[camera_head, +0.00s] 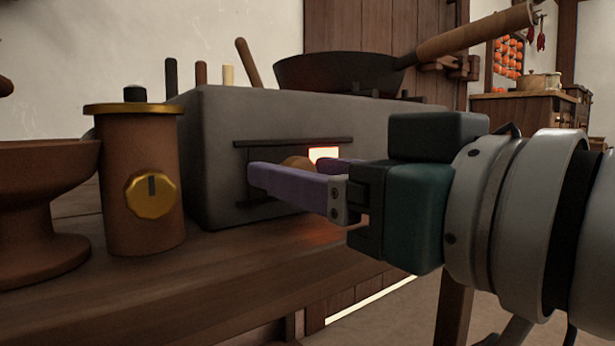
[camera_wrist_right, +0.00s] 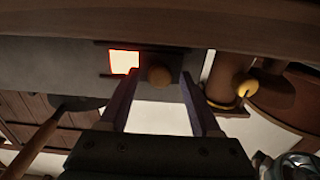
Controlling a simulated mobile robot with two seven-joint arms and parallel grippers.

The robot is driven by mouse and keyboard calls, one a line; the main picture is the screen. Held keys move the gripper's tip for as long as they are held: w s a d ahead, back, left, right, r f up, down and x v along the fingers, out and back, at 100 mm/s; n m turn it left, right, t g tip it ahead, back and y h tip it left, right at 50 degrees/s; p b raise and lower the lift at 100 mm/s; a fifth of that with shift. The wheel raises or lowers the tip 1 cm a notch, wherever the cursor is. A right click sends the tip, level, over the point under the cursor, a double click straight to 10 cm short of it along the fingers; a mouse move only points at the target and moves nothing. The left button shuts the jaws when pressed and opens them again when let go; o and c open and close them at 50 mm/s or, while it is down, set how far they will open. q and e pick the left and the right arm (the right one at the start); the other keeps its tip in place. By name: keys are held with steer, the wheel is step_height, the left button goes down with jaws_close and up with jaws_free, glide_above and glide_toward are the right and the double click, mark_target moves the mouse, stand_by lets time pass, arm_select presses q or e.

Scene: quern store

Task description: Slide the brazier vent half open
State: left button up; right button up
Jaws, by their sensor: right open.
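The brazier (camera_head: 215,130) is a grey box on the wooden bench. Its vent is a slot between two dark rails (camera_head: 293,142) on the front face. A glowing orange-white opening (camera_head: 323,153) shows at the right part of the slot. A round wooden knob (camera_head: 297,162) sits left of the glow, partly hidden by my fingers. My right gripper (camera_head: 290,174) is open in front of the vent. In the right wrist view the knob (camera_wrist_right: 160,75) lies between the two purple fingertips, with gaps on both sides. The glow (camera_wrist_right: 123,62) also shows there. My left gripper is not in view.
A copper canister (camera_head: 140,185) with a brass dial and a brown pedestal bowl (camera_head: 45,200) stand left of the brazier. A dark pan (camera_head: 335,72) with a wooden handle rests on top. Bare bench (camera_head: 210,280) lies below the gripper.

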jaws_close()
stand_by(0.4)
stand_by(0.9)
